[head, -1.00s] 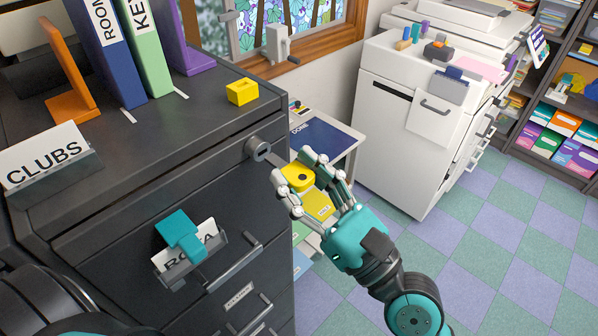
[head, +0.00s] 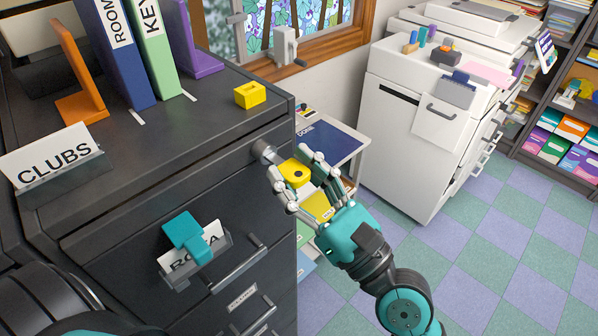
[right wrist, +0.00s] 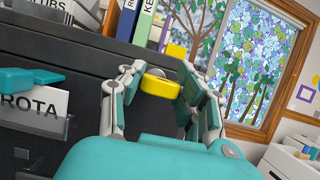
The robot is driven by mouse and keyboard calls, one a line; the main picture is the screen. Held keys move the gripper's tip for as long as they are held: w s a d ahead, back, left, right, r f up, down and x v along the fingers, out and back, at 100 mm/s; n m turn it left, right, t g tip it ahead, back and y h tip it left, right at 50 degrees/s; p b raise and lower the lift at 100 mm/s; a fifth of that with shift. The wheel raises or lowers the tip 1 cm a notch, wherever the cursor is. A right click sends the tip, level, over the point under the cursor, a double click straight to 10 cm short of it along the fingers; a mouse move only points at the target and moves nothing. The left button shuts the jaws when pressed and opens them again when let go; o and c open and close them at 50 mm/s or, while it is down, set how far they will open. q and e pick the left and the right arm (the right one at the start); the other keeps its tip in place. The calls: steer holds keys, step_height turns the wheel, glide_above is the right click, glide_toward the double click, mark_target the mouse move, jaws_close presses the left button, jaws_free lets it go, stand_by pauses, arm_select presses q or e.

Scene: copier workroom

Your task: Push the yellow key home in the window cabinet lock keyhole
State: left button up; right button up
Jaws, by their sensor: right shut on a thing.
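The yellow key (head: 296,173) has a thick round head with a dark hole. My right gripper (head: 296,176) is shut on the head, just in front of the dark cabinet. The key also shows between the fingers in the right wrist view (right wrist: 160,85). The round grey lock (head: 264,150) sits at the upper right of the dark cabinet's front (head: 165,180). The key points at the lock, with a short grey stretch between them. I cannot tell how deep the tip is in the keyhole. My left gripper is out of view.
A yellow block (head: 250,95), binders (head: 118,50) and a CLUBS card (head: 57,160) stand on the cabinet top. A teal piece (head: 188,235) sits over the ROTA label, above drawer handles. A low table (head: 330,140) and white copier (head: 410,130) stand to the right.

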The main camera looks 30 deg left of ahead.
steer(key=shift+w+a, duration=0.2)
steer(key=shift+a, duration=0.4)
steer(key=o, duration=1.2)
steer(key=shift+s+d+f, duration=0.1)
steer(key=shift+d+f, duration=0.05)
steer(key=shift+d, duration=0.1)
steer(key=shift+v, duration=5.8)
